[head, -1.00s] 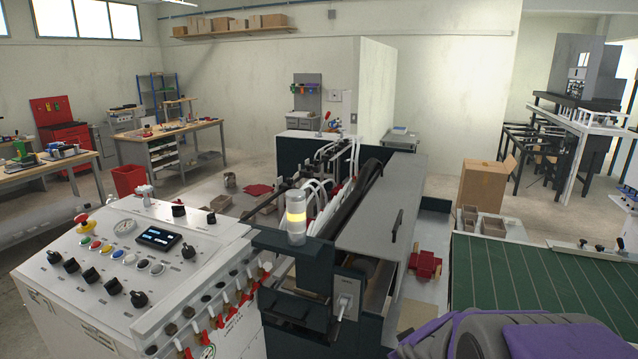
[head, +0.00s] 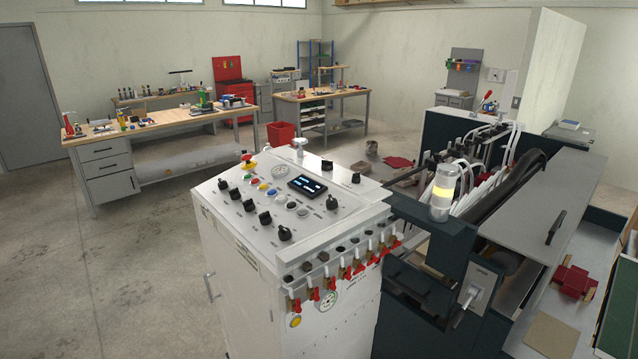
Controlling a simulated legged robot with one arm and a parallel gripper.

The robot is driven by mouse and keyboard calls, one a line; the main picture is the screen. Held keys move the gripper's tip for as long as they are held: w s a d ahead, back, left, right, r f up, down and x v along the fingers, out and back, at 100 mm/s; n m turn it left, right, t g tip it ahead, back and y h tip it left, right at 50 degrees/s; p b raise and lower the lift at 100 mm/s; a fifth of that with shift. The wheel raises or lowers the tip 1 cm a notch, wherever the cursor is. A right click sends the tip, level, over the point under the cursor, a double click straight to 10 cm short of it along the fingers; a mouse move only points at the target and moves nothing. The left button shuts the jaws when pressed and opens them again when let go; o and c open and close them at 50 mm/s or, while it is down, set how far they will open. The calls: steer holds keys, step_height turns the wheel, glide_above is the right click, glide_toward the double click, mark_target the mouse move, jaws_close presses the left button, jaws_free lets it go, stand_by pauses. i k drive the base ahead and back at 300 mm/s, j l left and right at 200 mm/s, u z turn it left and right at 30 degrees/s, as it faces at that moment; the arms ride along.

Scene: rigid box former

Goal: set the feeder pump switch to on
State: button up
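The white control cabinet (head: 290,290) stands in the centre of the head view, its sloped panel facing up. A row of black rotary knobs (head: 265,218) runs along its left edge, with a black knob (head: 284,233) at the near corner. More black knobs sit at the right (head: 331,202) and back (head: 327,165). The labels are too small to read, so I cannot tell which knob is the feeder pump switch or how it is set. My gripper is not in view.
Coloured buttons (head: 270,192), a lit display (head: 307,186) and a red-topped button (head: 246,157) share the panel. Red-handled valves (head: 345,272) line the cabinet's right side. The floor (head: 100,270) to the left is clear.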

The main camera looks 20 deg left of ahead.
mark_target(234, 194)
steer(key=u, duration=1.35)
